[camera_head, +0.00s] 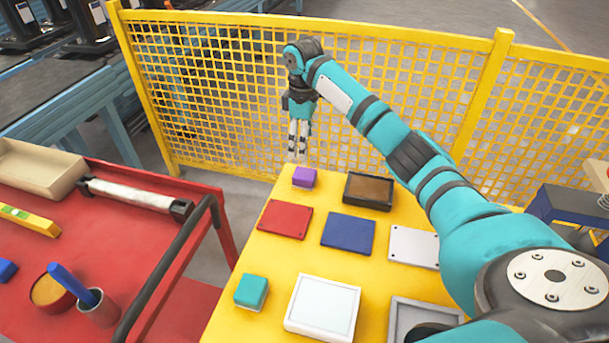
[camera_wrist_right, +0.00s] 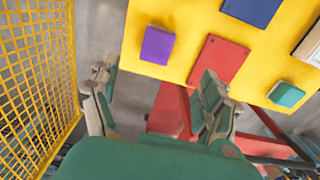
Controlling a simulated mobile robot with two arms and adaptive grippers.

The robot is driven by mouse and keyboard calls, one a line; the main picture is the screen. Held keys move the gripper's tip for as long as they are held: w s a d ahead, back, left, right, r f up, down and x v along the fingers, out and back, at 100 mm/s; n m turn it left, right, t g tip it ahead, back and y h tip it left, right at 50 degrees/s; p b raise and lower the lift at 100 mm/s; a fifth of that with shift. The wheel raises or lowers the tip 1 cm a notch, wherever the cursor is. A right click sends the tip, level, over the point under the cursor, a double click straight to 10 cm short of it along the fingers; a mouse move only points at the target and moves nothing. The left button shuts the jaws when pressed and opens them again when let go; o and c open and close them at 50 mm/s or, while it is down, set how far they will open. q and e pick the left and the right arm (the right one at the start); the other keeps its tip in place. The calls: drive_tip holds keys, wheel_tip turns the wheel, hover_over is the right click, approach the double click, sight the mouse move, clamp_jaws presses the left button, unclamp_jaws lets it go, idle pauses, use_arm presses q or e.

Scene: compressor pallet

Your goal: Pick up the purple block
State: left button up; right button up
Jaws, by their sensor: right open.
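The purple block (camera_head: 304,177) stands on the yellow table (camera_head: 262,274) near its far edge, just beyond the red plate (camera_head: 286,219). It also shows in the right wrist view (camera_wrist_right: 157,46), near the table's edge and ahead of the fingers. My right gripper (camera_head: 297,152) hangs fingers down beyond the table's far edge, close to the block in the picture and apart from it. In the right wrist view its two fingers (camera_wrist_right: 158,95) are spread wide with nothing between them. My left gripper is not in view.
A brown-topped dark box (camera_head: 368,191), a blue plate (camera_head: 348,233), a teal block (camera_head: 251,291) and a white box (camera_head: 323,307) share the table. A yellow mesh fence (camera_head: 230,90) stands behind. A red cart (camera_head: 110,250) is at left.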

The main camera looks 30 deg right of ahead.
hover_over(305, 173)
wheel_tip(305, 173, down, 7)
drive_tip(key=shift+w+a+r, duration=0.1)
drive_tip(key=shift+a+r, duration=0.05)
drive_tip(key=shift+r, duration=0.05)
drive_tip(key=shift+f, duration=0.4)
wheel_tip(305, 173, down, 5)
drive_tip(key=shift+r+p, duration=0.1)
drive_tip(key=shift+p, duration=0.25)
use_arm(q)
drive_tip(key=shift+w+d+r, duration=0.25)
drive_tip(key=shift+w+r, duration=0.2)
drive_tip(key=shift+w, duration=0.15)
use_arm(e)
drive_tip(key=shift+c, duration=0.4)
drive_tip(key=c, duration=1.2)
drive_tip(key=shift+c, duration=0.2)
drive_tip(key=shift+r, duration=0.1)
